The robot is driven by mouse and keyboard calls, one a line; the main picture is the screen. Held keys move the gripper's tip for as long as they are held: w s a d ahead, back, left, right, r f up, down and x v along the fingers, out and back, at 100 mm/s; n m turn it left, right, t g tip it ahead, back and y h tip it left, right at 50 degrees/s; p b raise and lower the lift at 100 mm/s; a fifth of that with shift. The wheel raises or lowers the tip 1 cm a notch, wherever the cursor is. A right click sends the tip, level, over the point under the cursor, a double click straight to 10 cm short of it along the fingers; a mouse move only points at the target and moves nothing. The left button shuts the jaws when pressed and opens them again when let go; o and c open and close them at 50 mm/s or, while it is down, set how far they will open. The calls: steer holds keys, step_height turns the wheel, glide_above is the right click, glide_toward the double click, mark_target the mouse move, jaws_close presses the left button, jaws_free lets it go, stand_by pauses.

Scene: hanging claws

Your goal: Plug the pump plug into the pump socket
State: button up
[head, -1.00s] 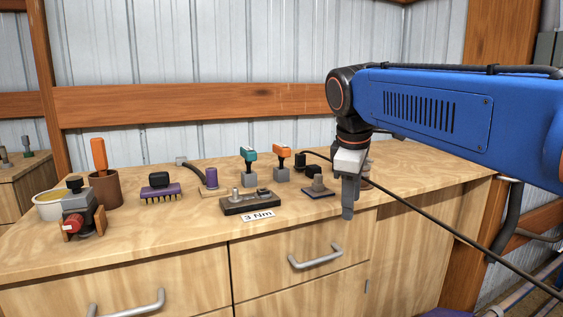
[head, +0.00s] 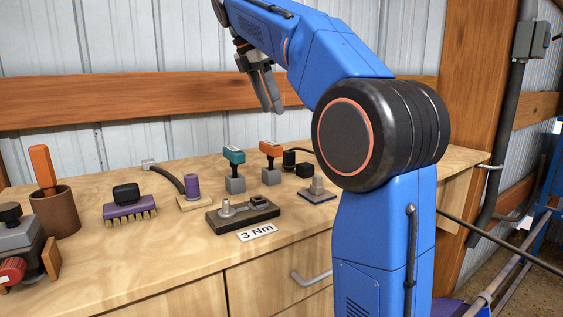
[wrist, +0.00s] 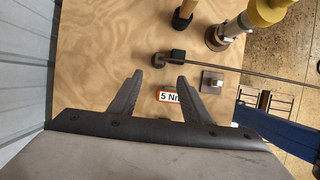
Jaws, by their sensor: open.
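A black plug (head: 289,159) with a black cable lies at the back of the wooden bench, beside a small black block (head: 304,170). In the wrist view the plug (wrist: 158,59) and block (wrist: 178,55) are beyond my fingertips, and the cable runs right. I cannot tell which part is the pump socket; a stand with a brown base and yellow top (wrist: 265,12) shows at upper right there. My gripper (head: 269,107) is open and empty, high above the back of the bench. In the wrist view its fingers (wrist: 159,76) sit over an orange "5 Nm" tool (wrist: 167,97).
A green-handled tool (head: 234,157) and an orange-handled tool (head: 270,149) stand near each other. A grey post on a plate (head: 318,188), a dark "3 Nm" tray (head: 242,213), a purple brush (head: 130,204) and a brown cup (head: 53,211) share the bench.

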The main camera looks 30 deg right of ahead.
mark_target(288, 151)
steer(key=x, duration=1.7)
steer(key=shift+f, duration=0.15)
steer(key=c, duration=0.9)
